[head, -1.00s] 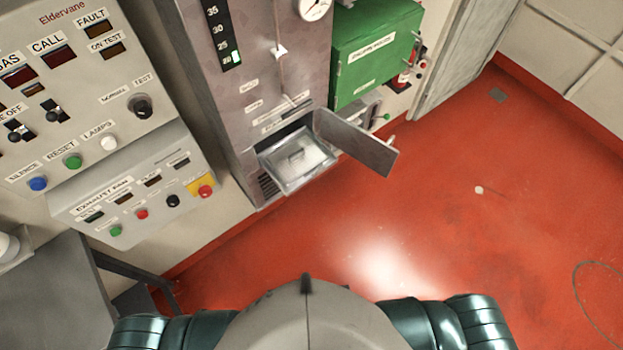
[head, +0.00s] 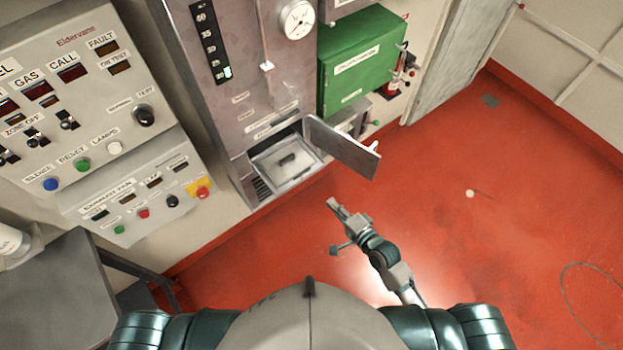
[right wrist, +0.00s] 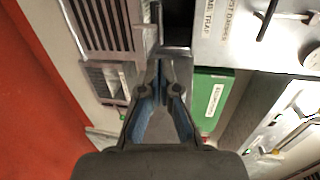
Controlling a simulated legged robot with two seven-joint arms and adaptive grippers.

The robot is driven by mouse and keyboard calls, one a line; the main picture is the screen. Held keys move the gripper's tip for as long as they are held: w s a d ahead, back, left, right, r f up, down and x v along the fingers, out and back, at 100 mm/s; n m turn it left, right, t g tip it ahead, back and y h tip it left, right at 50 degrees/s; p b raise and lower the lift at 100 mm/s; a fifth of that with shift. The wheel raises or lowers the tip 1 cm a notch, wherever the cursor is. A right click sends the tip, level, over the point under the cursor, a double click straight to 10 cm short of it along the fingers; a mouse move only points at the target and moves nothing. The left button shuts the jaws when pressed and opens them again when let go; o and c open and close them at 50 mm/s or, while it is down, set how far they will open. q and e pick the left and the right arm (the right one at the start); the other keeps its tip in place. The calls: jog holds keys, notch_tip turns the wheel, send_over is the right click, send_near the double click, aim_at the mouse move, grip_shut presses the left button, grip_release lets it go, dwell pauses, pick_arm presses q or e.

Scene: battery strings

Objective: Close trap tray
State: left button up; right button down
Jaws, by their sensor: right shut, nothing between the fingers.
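The trap tray (head: 268,181) is a shallow metal tray with a dark handle, low in the grey cabinet's opening. Its front still shows at the mouth of the opening. The hinged metal door (head: 346,152) stands open to the right of the tray. My right gripper (head: 334,204) is shut and empty, over the red floor in the picture, below and right of the tray and apart from it. In the right wrist view its fingers (right wrist: 160,75) meet in front of a dark opening and a metal edge. My left gripper is out of view.
A green box (head: 361,62) hangs right of the grey cabinet (head: 241,100). Control panels (head: 75,95) with buttons fill the left wall. A dark grey table (head: 55,285) stands at lower left. The red floor (head: 480,240) to the right is mostly clear.

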aim_at(306, 177)
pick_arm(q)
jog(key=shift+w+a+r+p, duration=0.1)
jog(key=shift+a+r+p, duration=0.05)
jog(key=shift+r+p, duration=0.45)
pick_arm(e)
jog(key=x, duration=1.3)
jog(key=shift+w, duration=0.2)
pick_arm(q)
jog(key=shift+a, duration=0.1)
pick_arm(e)
jog(key=shift+a+f, duration=0.15)
jog(key=shift+a, duration=0.05)
